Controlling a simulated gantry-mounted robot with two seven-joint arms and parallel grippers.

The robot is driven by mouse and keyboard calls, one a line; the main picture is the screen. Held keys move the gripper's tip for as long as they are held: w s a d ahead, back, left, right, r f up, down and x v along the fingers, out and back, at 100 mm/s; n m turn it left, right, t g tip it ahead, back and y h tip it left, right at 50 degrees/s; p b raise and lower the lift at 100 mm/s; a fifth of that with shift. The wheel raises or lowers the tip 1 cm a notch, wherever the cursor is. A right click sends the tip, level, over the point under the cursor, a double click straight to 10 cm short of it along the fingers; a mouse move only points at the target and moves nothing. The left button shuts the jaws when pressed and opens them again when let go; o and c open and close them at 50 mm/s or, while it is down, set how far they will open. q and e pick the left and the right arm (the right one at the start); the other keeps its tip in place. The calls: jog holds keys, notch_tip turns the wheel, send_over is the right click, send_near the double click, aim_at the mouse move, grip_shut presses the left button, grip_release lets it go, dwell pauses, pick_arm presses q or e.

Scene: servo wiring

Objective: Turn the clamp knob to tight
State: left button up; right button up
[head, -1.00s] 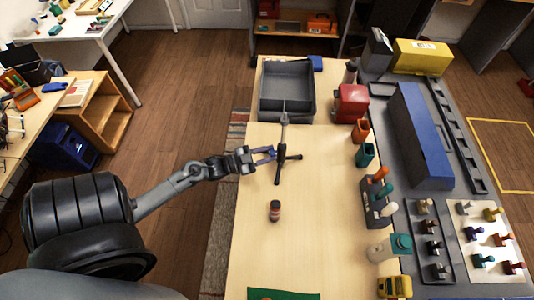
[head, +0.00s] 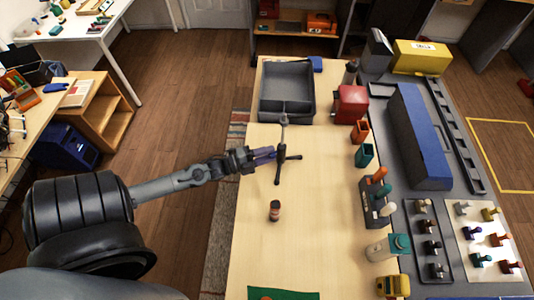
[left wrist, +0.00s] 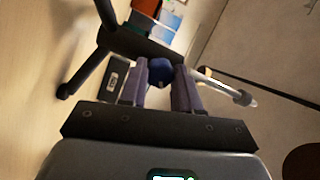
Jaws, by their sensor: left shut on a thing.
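A small stand (head: 278,172) with a dark three-legged base and a thin upright rod (head: 284,132) is on the pale table. My left gripper (head: 266,154) reaches it from the left at rod height. In the left wrist view, the round blue clamp knob (left wrist: 159,71) sits between the two purple-grey fingers of my left gripper (left wrist: 161,78), which are shut on it. Dark stand legs (left wrist: 85,70) and a light metal rod (left wrist: 222,86) show around it. In the head view the fingers hide the knob. My right gripper is not in view.
A grey divided tray (head: 286,88) lies behind the stand. A small dark-and-orange cylinder (head: 274,211) is in front of it. A red box (head: 351,103) and small orange (head: 360,132) and teal (head: 364,155) containers line the right side. The table's front middle is mostly clear.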

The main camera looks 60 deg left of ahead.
pick_arm(q)
jog(key=m, duration=0.3)
jog(key=shift+m, duration=0.3)
jog(key=shift+m+p, duration=0.45)
jog(key=shift+m, duration=0.95)
jog(key=o, duration=1.1)
jog(key=shift+s, duration=0.1)
jog(key=shift+s, duration=0.3)
jog(key=v, duration=1)
jog(key=shift+a, duration=0.1)
